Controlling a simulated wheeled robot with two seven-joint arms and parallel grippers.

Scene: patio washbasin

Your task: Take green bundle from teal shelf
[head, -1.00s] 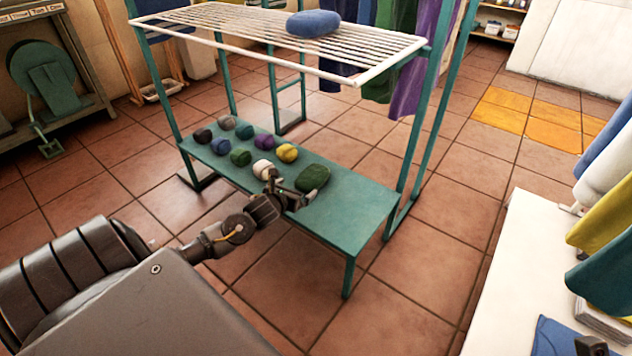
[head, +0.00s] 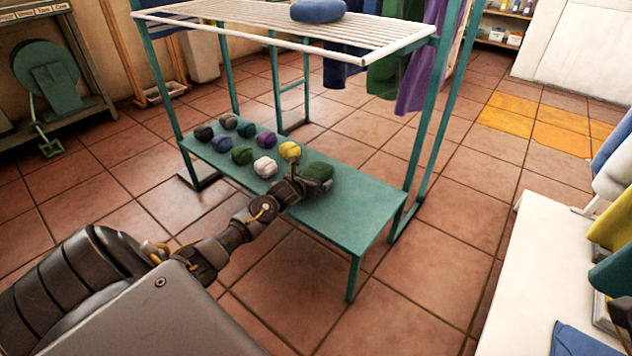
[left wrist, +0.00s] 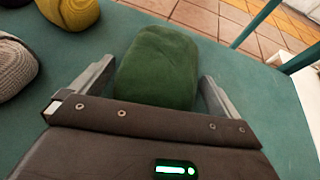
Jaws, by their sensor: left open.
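The green bundle (head: 318,172) lies on the lower teal shelf (head: 345,215), at the right end of the group of bundles. In the left wrist view the green bundle (left wrist: 160,65) is a rounded dark green block reaching in between the two fingers. My left gripper (head: 314,184) is low over the shelf at the bundle's near side and partly hides it. In the left wrist view the left gripper (left wrist: 155,88) is open, one finger on each side of the bundle; I cannot tell whether they touch it. My right gripper is not in view.
A yellow bundle (head: 289,150) and a white one (head: 265,167) lie just left of the green bundle, with several others beyond. A white wire rack (head: 250,28) with a blue bundle (head: 318,10) is overhead. The shelf's right end is bare. A white table (head: 530,260) stands at right.

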